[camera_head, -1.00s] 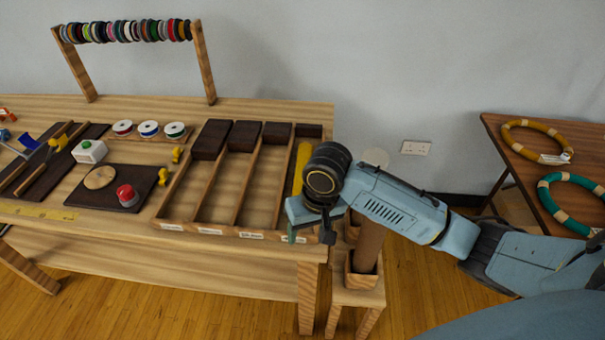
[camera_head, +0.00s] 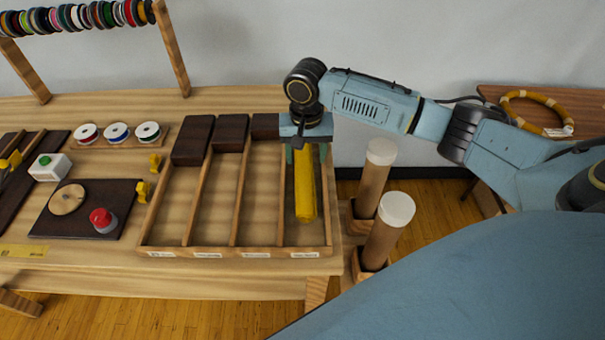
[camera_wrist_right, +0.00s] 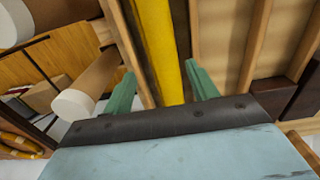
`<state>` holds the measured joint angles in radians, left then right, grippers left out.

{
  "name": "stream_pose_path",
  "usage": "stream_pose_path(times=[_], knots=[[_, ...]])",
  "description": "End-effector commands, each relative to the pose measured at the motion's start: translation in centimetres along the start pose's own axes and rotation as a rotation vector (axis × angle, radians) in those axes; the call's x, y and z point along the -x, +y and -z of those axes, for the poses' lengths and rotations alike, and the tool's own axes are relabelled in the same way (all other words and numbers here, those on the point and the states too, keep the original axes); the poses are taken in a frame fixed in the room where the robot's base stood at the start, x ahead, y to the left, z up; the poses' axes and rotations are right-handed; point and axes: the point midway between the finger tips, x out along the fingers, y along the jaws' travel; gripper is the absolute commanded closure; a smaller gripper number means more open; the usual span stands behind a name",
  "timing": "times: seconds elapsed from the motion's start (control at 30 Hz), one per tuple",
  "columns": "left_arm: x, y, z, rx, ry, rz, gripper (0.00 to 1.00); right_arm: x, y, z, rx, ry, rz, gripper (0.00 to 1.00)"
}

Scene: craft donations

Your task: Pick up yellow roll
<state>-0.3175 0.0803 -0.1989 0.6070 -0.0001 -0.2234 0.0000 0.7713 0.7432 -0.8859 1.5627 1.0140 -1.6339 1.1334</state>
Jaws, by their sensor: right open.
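The yellow roll (camera_head: 305,188) lies lengthwise in the rightmost compartment of the wooden divided tray (camera_head: 215,252). My right gripper (camera_head: 305,155) is over the far end of the roll, pointing down. In the right wrist view the roll (camera_wrist_right: 160,45) runs between the two green fingers of the right gripper (camera_wrist_right: 163,85). The fingers are apart, with a gap on each side of the roll. Whether the fingertips reach down beside it is hard to tell. My left gripper is not in view.
Two brown tubes with white caps (camera_head: 396,208) (camera_head: 381,152) stand in wooden holders just right of the tray. Dark blocks (camera_head: 230,133) fill the far ends of the compartments. A red button (camera_head: 102,218) and ribbon spools (camera_head: 117,132) are to the left.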

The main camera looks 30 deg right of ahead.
Motion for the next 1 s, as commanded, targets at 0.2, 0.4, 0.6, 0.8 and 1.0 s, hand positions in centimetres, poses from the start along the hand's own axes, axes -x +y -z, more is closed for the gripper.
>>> stream_pose_path(times=[0.2,0.4,0.6,0.8,1.0], knots=[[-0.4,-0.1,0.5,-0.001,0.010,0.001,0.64,-2.0,-0.1,0.1,0.002,0.002,0.002,0.42],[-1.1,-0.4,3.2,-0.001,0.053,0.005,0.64,-4.5,-0.3,0.6,0.000,0.001,-0.001,0.42],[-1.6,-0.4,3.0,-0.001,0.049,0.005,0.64,-6.9,-0.4,0.7,0.002,0.001,0.000,0.42],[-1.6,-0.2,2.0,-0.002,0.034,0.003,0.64,-7.2,-0.4,0.7,0.003,0.003,0.001,0.42],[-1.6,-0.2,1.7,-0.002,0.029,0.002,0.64,-7.1,-0.4,0.7,0.003,0.003,0.001,0.57]])
